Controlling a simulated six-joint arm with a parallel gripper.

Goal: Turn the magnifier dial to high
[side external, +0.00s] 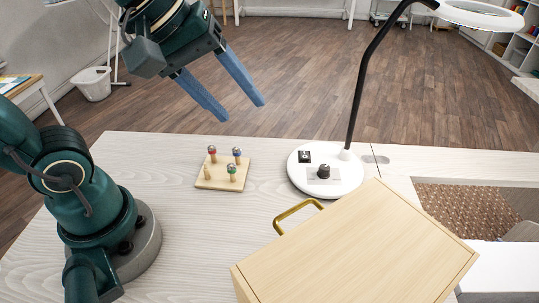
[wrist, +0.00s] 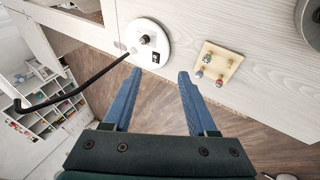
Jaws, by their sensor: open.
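The magnifier lamp has a round white base (side external: 305,183) on the table, with a black dial (side external: 323,172) on top. A small black switch plate (side external: 304,156) sits on the base behind the dial. A dark bent arm (side external: 362,92) rises from the base to a white ring head (side external: 480,13) at the upper right. The dial also shows in the wrist view (wrist: 145,40), beyond my fingers; its setting is too small to read. My gripper (side external: 237,106) is open and empty, with blue fingers, high above and left of the base, touching nothing.
A wooden peg board (side external: 215,183) with several colored-top pegs stands left of the base. A light wooden box (side external: 355,250) with a brass handle (side external: 296,212) is in front. A recess with brown patterned lining (side external: 465,208) lies right. Table between board and base is clear.

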